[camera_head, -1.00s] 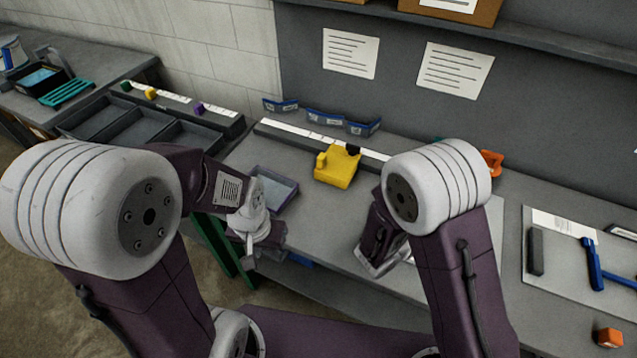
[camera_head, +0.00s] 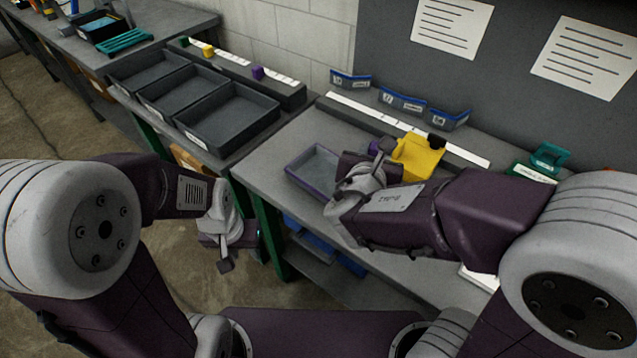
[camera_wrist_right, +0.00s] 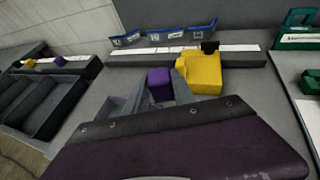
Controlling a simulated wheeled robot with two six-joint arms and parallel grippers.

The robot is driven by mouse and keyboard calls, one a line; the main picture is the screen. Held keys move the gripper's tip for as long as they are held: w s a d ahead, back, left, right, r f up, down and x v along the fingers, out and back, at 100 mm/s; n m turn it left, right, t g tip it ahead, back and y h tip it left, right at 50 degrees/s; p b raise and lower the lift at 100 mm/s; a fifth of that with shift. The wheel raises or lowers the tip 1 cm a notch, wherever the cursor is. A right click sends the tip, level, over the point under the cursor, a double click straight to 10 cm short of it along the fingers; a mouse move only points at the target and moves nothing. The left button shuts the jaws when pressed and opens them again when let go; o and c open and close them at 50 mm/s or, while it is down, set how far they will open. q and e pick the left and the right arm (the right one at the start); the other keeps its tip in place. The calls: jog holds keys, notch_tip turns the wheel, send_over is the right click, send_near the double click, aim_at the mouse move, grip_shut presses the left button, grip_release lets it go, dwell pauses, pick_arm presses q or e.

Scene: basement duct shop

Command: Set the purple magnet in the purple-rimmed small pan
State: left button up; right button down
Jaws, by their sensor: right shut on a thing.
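A purple magnet (camera_wrist_right: 160,83), a small block, is between the fingers of my right gripper (camera_wrist_right: 162,90) in the right wrist view. In the head view, a bit of this magnet (camera_head: 374,148) shows past my right gripper (camera_head: 358,170). The purple-rimmed small pan (camera_head: 293,171) is on the bench. My right gripper is above the bench at the pan's right side and hides part of the pan. The visible pan floor looks empty. My left gripper (camera_head: 225,258) hangs left of the bench edge, away from the pan; its finger opening is unclear.
A yellow block-like item (camera_head: 418,158) stands close right of my right gripper. Blue bins (camera_head: 402,100) and a white-labelled strip (camera_head: 370,112) lie behind. Black trays (camera_head: 228,118) and another purple block (camera_head: 257,73) are on the left bench.

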jog(key=b, duration=0.1)
send_over(323, 183)
notch_tip(323, 183, down, 7)
jog(key=shift+a+f, duration=0.1)
notch_tip(323, 183, down, 3)
jog(key=shift+f+b, duration=0.1)
jog(key=shift+b, duration=0.5)
jog(key=shift+f, duration=0.45)
jog(key=shift+f, duration=0.1)
jog(key=c, duration=1.1)
grip_release()
jog(key=shift+o, duration=0.2)
